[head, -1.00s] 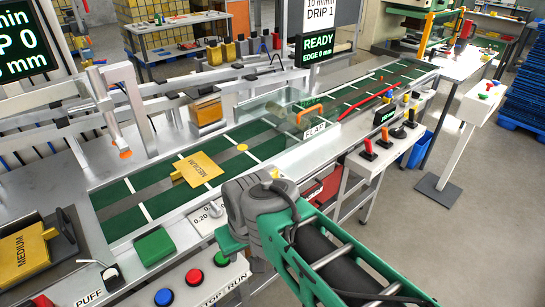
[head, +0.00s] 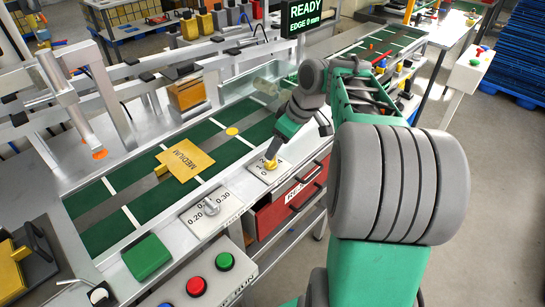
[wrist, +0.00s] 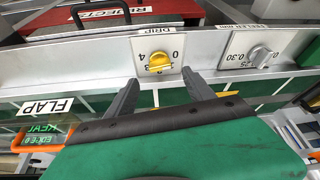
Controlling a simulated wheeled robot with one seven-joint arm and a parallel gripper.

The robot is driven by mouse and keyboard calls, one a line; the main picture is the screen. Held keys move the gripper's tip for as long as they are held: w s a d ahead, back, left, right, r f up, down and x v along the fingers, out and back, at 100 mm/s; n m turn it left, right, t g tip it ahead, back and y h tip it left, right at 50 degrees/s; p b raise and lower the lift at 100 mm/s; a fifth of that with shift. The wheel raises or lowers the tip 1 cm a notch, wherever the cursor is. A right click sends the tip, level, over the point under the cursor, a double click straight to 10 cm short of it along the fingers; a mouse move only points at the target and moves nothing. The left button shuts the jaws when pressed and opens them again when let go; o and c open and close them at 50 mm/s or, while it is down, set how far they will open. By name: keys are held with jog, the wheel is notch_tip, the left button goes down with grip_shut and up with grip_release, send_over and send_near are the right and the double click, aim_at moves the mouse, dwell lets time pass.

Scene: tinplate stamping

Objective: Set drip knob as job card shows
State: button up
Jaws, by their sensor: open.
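The yellow drip knob (head: 270,165) sits on a pale plate on the line's front rail. It also shows in the wrist view (wrist: 159,62), under the upside-down label DRIP, with a 0 to its right and a 4 to its left. I cannot tell exactly which mark it points to. My gripper (wrist: 160,76) is open, its two dark fingers on either side of the knob in that view, apparently not touching it. In the head view my gripper (head: 278,150) is just above the knob, partly covering its plate. The job card is not in view now.
A grey feeler knob (head: 211,207) marked 0.20 to 0.30 sits left of the drip plate. A green button (head: 225,261) and a red button (head: 196,286) are nearer. A yellow MEDIUM sheet (head: 187,164) lies on the green belt. A red REJECT drawer (head: 290,205) is below.

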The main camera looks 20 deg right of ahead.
jog(key=x, duration=0.6)
jog(key=shift+f, duration=0.1)
jog(key=shift+c, duration=0.4)
grip_shut()
jog(key=shift+a+m, duration=0.1)
jog(key=shift+m, duration=0.3)
jog(key=m+h+b, duration=0.1)
jog(key=m, duration=0.1)
jog(key=m+b, duration=0.1)
jog(key=m, duration=0.1)
jog(key=shift+a+t+h, duration=0.15)
jog(key=shift+t+h, duration=0.15)
jog(key=shift+h, duration=0.1)
jog(key=m+h, duration=0.1)
jog(key=m, duration=0.1)
jog(key=m+b, duration=0.1)
jog(key=m, duration=0.2)
jog(key=shift+a+h, duration=0.1)
jog(key=shift+h, duration=0.3)
